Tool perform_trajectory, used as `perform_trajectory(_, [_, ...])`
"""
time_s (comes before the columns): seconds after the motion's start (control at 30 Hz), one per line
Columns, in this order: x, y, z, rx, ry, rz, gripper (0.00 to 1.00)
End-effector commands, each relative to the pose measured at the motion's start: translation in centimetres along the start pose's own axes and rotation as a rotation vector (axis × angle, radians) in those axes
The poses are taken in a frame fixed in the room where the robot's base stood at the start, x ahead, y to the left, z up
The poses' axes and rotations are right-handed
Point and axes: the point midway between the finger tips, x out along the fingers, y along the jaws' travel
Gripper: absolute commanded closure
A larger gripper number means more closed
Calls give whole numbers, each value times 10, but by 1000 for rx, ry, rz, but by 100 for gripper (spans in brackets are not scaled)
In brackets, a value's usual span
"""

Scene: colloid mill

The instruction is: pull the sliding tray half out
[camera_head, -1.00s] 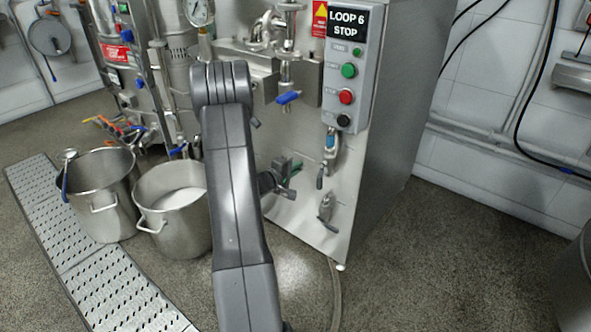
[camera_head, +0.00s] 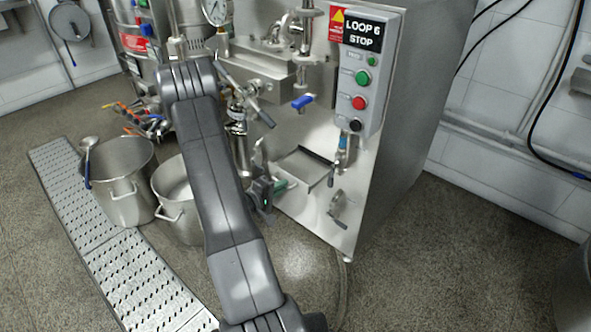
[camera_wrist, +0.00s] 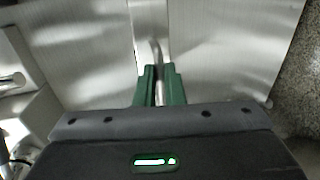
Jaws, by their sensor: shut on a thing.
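The sliding tray (camera_head: 303,168) is a flat metal tray low in the front of the steel cabinet. It stands partly out, with its top showing. My gripper (camera_head: 281,186), with green fingers, is at the tray's front left, partly behind my arm. In the wrist view my gripper (camera_wrist: 160,88) is shut around a thin metal handle (camera_wrist: 157,52) in front of brushed steel. The grip itself is partly covered by the fingers.
The steel cabinet (camera_head: 395,160) carries a button panel (camera_head: 362,80) and a blue-handled valve (camera_head: 302,102) above the tray. A metal latch (camera_head: 338,208) is right of it. Steel pots (camera_head: 122,180) stand left by the perforated drain (camera_head: 75,215).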

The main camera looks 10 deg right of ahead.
Motion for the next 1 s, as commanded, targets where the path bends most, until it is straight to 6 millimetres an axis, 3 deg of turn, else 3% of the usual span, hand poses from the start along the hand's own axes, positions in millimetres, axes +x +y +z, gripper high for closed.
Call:
perform_trajectory(0.1, [-21,-2,-7,0,19,1,100])
perform_trajectory(0.23, [-34,-5,-8,4,19,3,100])
perform_trajectory(0.67, [-40,-8,-8,6,19,4,100])
perform_trajectory(0.7, [-40,-8,-8,6,19,4,89])
perform_trajectory(0.8, [-39,-8,-7,6,16,3,70])
perform_trajectory(1.0, [-39,-8,-5,4,11,3,70])
